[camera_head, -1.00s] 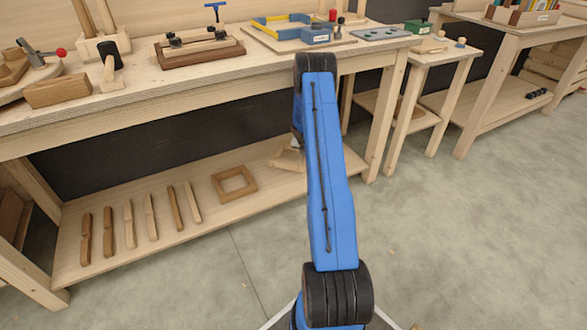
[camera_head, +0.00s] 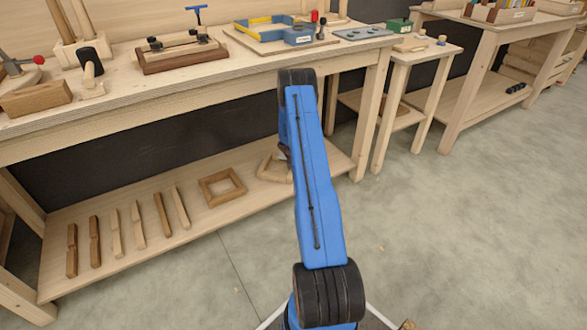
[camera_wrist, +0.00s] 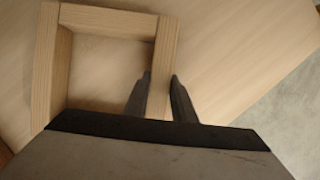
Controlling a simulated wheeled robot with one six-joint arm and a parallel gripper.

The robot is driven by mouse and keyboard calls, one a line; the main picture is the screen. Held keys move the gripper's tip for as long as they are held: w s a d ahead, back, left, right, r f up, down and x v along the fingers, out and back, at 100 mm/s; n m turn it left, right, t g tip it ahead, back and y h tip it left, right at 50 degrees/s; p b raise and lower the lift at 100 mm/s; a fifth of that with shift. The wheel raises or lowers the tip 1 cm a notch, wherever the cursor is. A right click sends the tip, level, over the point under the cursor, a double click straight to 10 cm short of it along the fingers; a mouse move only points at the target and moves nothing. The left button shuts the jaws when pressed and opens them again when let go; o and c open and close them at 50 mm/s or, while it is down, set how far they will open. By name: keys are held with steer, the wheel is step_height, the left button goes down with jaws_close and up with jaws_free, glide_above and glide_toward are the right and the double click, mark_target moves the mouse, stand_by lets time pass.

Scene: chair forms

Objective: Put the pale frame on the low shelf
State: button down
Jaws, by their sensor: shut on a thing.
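The pale frame (camera_wrist: 100,18) is a light wooden square frame, and in the wrist view it fills the upper left. My gripper (camera_wrist: 160,78) is shut on its right side bar, with one finger inside the opening and one outside. In the head view the pale frame (camera_head: 271,168) shows partly behind my arm, at the low shelf (camera_head: 205,222) beneath the long bench. A pale wooden surface lies below the frame in the wrist view. I cannot tell whether the frame touches it. The gripper itself is hidden behind my arm in the head view.
A browner square frame (camera_head: 222,187) lies on the low shelf just left of the pale one. Several wooden bars (camera_head: 139,225) lie farther left on it. The bench leg (camera_head: 369,125) stands to the right. The bench top (camera_head: 190,85) overhangs the shelf. Grey floor is open at right.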

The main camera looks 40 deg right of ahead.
steer(key=c, duration=1.5)
jaws_free()
steer(key=v, duration=1.2)
steer(key=shift+d+r, duration=0.1)
steer(key=shift+s, duration=0.1)
